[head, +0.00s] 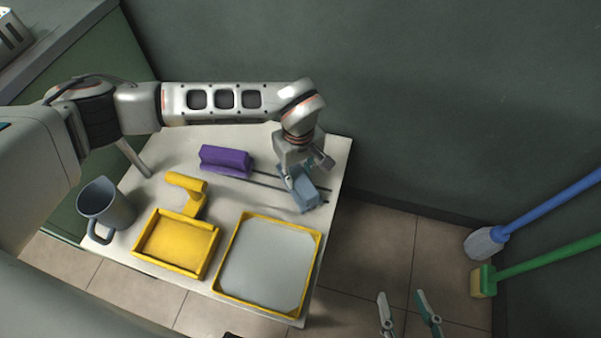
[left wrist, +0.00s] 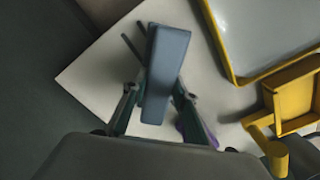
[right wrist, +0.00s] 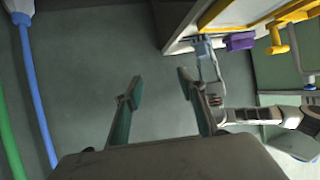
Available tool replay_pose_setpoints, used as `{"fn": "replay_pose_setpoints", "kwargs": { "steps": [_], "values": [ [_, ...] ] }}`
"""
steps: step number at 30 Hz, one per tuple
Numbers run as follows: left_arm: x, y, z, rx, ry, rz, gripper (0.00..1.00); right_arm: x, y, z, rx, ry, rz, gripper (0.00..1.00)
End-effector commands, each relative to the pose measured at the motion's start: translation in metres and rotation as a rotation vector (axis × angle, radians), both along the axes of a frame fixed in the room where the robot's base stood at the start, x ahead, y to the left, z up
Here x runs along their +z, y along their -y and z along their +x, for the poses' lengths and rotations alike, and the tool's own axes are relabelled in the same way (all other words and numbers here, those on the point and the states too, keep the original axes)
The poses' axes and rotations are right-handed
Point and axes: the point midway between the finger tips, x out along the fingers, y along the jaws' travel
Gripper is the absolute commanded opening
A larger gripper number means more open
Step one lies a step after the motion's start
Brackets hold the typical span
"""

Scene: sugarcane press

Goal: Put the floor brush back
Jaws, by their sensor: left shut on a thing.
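A long-handled brush with a green handle (head: 558,258) and a yellow-green head leans at the right by the wall, its head on the tiled floor. Beside it is another with a blue handle (head: 555,205) and pale bristles; both handles also show at the left of the right wrist view. I cannot tell which is the floor brush. My left gripper (head: 300,180) is shut on a blue-grey block (head: 305,192) over the table's right back part; the block fills the space between the fingers in the left wrist view (left wrist: 166,65). My right gripper (head: 402,298) is open and empty, off the table's right side.
The white table (head: 335,165) holds a purple block (head: 226,160), a yellow dustpan-like tray (head: 177,243), a yellow-rimmed grey tray (head: 268,265) and a grey mug (head: 106,204). Thin dark rods lie near the blue-grey block.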

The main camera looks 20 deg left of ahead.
Motion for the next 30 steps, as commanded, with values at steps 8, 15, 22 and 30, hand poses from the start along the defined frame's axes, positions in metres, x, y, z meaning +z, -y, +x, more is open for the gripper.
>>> {"fn": "replay_pose_setpoints", "kwargs": {
  "steps": [8,15,22,30],
  "values": [
    [-0.004,0.000,0.002,0.000,0.005,-0.001,0.10,0.015,-0.003,0.010,-0.004,0.035,0.020,0.40],
    [-0.010,0.000,0.002,0.000,0.004,0.001,0.10,0.011,-0.002,0.007,-0.003,0.026,0.016,0.40],
    [-0.013,0.000,0.001,0.000,0.003,0.000,0.44,0.007,0.000,0.004,-0.004,0.016,0.010,0.40],
    [-0.013,0.000,0.001,0.000,0.003,0.000,0.44,0.007,0.000,0.004,-0.005,0.015,0.009,0.40]
  ]
}}
